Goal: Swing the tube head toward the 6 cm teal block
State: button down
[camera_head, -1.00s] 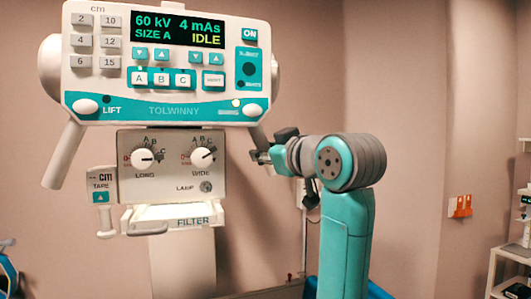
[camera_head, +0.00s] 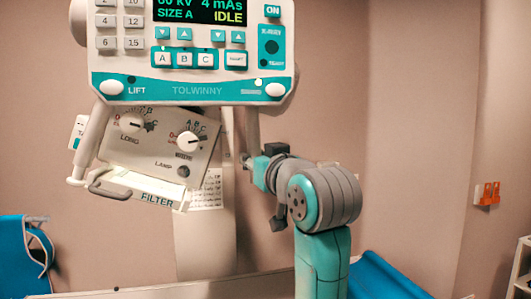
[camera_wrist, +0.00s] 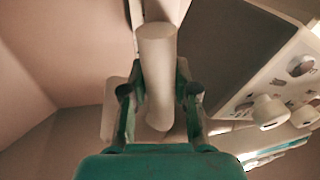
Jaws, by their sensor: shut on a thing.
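The tube head's white and teal control panel (camera_head: 190,90) fills the top of the head view, its display partly cut off and reading IDLE. Below it hangs the collimator box (camera_head: 165,145) with two dials, tilted in the picture. A pale handle (camera_head: 92,143) slants down at the left, and a second handle (camera_head: 252,128) hangs at the right. My gripper (camera_head: 250,163) is at the lower end of the right handle. In the wrist view my gripper (camera_wrist: 160,95) is shut around the pale round bar (camera_wrist: 157,60). I see no teal block in either view.
Blue padded furniture stands at the lower left (camera_head: 20,258) and lower right (camera_head: 385,278). A pale column (camera_head: 205,240) stands behind the tube head. Orange wall fittings (camera_head: 487,193) and a shelf (camera_head: 522,270) are at the far right.

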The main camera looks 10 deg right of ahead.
jog(key=shift+a+f, duration=0.15)
jog(key=shift+a, duration=0.05)
jog(key=c, duration=0.9)
grip_release()
jog(key=shift+a, duration=0.15)
jog(key=shift+o, duration=0.2)
jog(key=shift+s, duration=0.1)
jog(key=shift+s+d, duration=0.2)
jog(key=shift+s, duration=0.1)
jog(key=v, duration=1.1)
